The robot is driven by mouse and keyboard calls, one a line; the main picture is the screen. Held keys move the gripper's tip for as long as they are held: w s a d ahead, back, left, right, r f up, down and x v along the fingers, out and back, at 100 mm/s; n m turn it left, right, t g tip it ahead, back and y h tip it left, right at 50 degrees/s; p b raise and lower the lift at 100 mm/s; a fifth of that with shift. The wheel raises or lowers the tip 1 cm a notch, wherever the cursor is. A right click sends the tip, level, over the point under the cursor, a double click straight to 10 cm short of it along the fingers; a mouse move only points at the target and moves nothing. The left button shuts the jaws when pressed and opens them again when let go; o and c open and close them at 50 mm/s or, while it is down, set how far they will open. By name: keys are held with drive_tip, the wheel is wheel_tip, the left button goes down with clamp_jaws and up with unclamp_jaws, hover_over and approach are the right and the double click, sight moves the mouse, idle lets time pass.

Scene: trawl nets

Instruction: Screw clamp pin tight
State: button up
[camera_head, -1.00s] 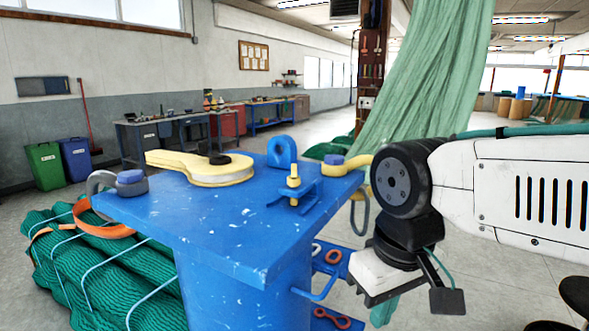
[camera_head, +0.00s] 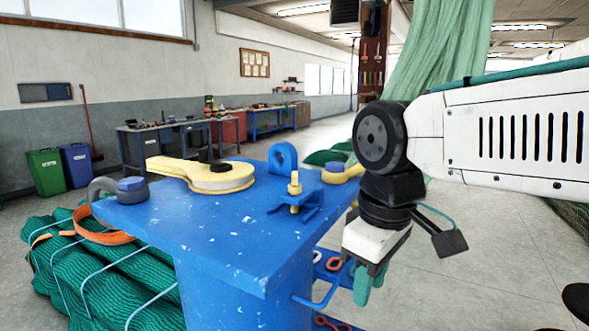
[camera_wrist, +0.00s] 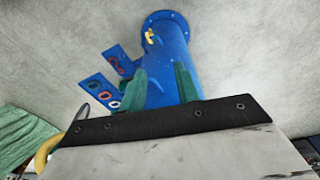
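The clamp pin (camera_head: 295,183) is a yellow upright pin in a small blue clamp bracket (camera_head: 300,204) on the right part of the blue bench top (camera_head: 215,222). My gripper (camera_head: 370,286) points down beside the bench's right edge, lower than the bench top and apart from the pin. Its two green fingers stand apart with nothing between them in the wrist view (camera_wrist: 163,80). That view looks along the blue pedestal (camera_wrist: 171,70) toward the floor. The clamp pin cannot be made out there.
Blue side shelves with rings (camera_wrist: 101,92) jut from the pedestal near my gripper. Green netting (camera_head: 105,270) lies left.

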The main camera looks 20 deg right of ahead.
sight(295, 175)
drive_tip(key=w+a+r+n, duration=0.1)
drive_tip(key=w+r+n, duration=0.5)
drive_tip(key=n, duration=0.2)
drive_tip(key=w+a+r+n, duration=0.1)
drive_tip(key=w+r+n, duration=0.5)
drive_tip(key=n, duration=0.3)
drive_tip(key=w+a+r+n+g, duration=0.1)
drive_tip(key=w+r+n, duration=0.5)
drive_tip(key=n, duration=0.3)
drive_tip(key=shift+w+a+r, duration=0.1)
drive_tip(key=shift+w+r, duration=0.15)
drive_tip(key=shift+r, duration=0.4)
drive_tip(key=shift+w+f+n, duration=0.1)
drive_tip(key=shift+n, duration=0.2)
wheel_tip(295, 175, down, 8)
drive_tip(key=shift+r, duration=0.25)
clamp_jaws()
